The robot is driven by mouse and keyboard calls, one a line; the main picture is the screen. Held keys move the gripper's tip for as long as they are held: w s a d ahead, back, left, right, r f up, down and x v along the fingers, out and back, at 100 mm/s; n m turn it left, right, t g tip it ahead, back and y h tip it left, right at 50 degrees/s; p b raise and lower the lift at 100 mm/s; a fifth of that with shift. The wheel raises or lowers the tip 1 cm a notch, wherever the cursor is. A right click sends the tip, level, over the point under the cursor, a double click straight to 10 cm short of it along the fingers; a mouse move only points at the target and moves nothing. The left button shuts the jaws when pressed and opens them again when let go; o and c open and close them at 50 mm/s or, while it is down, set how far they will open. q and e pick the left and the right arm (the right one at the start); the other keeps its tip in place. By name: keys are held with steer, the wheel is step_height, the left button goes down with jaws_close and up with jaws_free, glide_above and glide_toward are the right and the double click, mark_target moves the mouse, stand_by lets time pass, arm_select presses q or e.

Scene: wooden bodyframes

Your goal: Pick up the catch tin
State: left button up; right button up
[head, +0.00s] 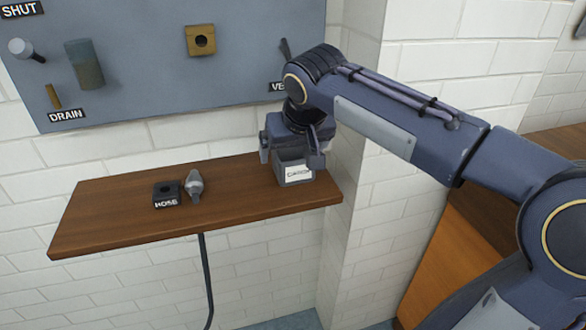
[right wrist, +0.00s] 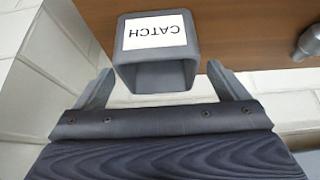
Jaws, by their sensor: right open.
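The catch tin (head: 297,173) is a grey square box with a white label, at the right end of the wooden shelf. In the right wrist view the tin (right wrist: 156,72) shows its label, reading CATCH upside down, and its open mouth. My right gripper (head: 291,152) is over the tin, with its arm coming in from the right. In the right wrist view my right gripper (right wrist: 159,75) is open, one finger on each side of the tin, with gaps between. My left gripper is not in view.
The wooden shelf (head: 120,215) also holds a dark block labelled HOSE (head: 166,193) and a grey nozzle-like piece (head: 194,186) to the left. A grey panel (head: 140,60) with fittings hangs above. A white brick pillar (head: 350,200) stands close to the shelf's right end.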

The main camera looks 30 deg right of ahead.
mark_target(292, 155)
steer(key=x, duration=0.3)
steer(key=shift+f+b, duration=0.3)
steer(key=shift+b, duration=0.1)
steer(key=shift+r, duration=0.1)
steer(key=c, duration=1.6)
steer(key=shift+r, duration=0.1)
steer(key=shift+c, duration=0.4)
steer(key=shift+r, duration=0.1)
